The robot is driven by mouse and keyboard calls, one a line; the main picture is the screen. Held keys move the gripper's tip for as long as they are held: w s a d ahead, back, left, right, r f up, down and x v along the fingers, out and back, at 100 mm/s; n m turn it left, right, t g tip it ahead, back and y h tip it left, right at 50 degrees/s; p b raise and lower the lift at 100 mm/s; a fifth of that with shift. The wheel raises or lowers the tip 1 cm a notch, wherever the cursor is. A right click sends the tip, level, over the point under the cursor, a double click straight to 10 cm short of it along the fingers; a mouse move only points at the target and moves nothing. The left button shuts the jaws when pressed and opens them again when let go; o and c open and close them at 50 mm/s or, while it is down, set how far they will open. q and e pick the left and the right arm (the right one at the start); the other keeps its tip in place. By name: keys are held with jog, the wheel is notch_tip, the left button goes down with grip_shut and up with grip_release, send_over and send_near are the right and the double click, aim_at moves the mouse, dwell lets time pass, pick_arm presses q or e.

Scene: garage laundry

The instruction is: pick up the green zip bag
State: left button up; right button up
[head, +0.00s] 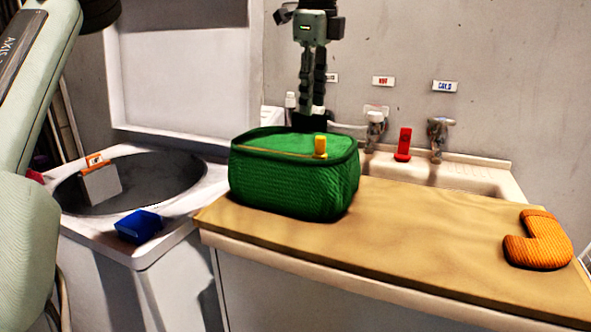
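The green zip bag (290,180) stands upright on the left end of the tan-topped counter. It has dark edging, a zip line along its top and a yellow tab (320,146) standing up from the top. My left gripper (312,112) points straight down over the far side of the bag, its dark fingers close together in this view. Its fingertips are near the bag's far top edge; whether they touch it or are behind it is unclear. Nothing shows held, and the bag rests on the counter. My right gripper is not in view.
The counter (420,235) is clear between the bag and an orange curved object (538,240) at right. Behind are a sink (480,180), taps and a red object (403,145). At left, a washer (185,215) with an open round tub carries a blue tray (139,227).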

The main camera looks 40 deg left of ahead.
pick_arm(q)
jog(key=f, duration=0.2)
jog(key=shift+w+a+f, duration=0.15)
jog(key=shift+a+f, duration=0.1)
jog(key=shift+f, duration=0.2)
jog(key=c, duration=0.8)
grip_shut()
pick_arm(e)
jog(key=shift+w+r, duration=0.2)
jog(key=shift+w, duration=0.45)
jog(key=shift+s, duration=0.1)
